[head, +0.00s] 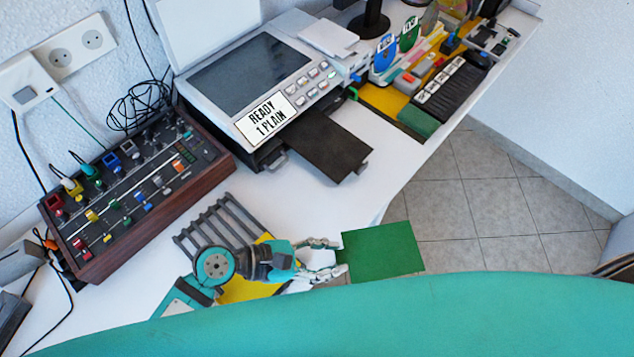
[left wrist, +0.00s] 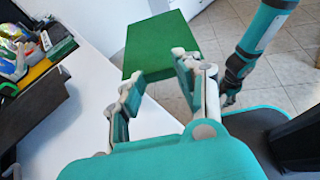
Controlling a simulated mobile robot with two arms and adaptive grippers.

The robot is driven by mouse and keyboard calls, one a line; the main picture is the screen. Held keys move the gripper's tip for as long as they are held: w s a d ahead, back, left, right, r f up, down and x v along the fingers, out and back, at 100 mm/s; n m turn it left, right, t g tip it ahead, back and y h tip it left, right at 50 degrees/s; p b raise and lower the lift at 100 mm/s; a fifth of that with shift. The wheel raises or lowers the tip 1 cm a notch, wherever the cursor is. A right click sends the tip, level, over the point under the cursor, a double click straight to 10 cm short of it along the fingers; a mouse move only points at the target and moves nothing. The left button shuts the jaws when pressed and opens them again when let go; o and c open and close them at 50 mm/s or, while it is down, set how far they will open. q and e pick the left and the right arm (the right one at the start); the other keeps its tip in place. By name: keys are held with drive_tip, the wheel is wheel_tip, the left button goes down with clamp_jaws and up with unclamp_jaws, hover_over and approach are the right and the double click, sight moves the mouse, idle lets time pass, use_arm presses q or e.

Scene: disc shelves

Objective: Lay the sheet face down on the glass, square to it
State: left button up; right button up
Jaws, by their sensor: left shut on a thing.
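A flat green sheet (head: 383,250) is held out over the table's front edge, above the tiled floor. My left gripper (head: 342,257) is shut on its left edge. In the left wrist view the sheet (left wrist: 160,45) is beyond the fingers (left wrist: 158,82). The dark glass (head: 250,74) is on top of the grey-white scanner at the back, bare, with its lid (head: 205,25) raised. The sheet is well in front of and to the right of the glass. Part of my right arm, apparently its gripper (left wrist: 230,92), shows small in the left wrist view; its fingers are unclear.
A sign reading "READY 1 PLAIN" (head: 265,118) stands at the scanner's front. A black tray (head: 325,145) juts out below the button panel. A mixer (head: 135,195) is at the left, a grey rack (head: 217,228) beside my left arm. Several small items crowd the right end.

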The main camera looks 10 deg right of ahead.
use_arm(q)
drive_tip(key=w+a+r+n+t+y+p, duration=0.1)
drive_tip(key=w+a+r+n+t+p, duration=0.3)
drive_tip(key=w+a, duration=0.6)
drive_tip(key=w+a+r+n+t+y+p, duration=0.15)
drive_tip(key=w+a+r, duration=0.45)
drive_tip(key=w, duration=0.8)
drive_tip(key=w+a+r+n+t+y+p, duration=0.1)
drive_tip(key=w+a+r+n+t+p, duration=0.3)
drive_tip(key=w+a, duration=0.6)
drive_tip(key=m+b, duration=0.2)
drive_tip(key=b, duration=0.8)
approach(216, 105)
drive_tip(key=shift+n+g, duration=0.25)
drive_tip(key=shift+g, duration=0.1)
drive_tip(key=w+d, duration=0.3)
drive_tip(key=shift+f, duration=0.15)
drive_tip(key=shift+f, duration=0.55)
drive_tip(key=o, duration=0.8)
drive_tip(key=shift+a, duration=0.1)
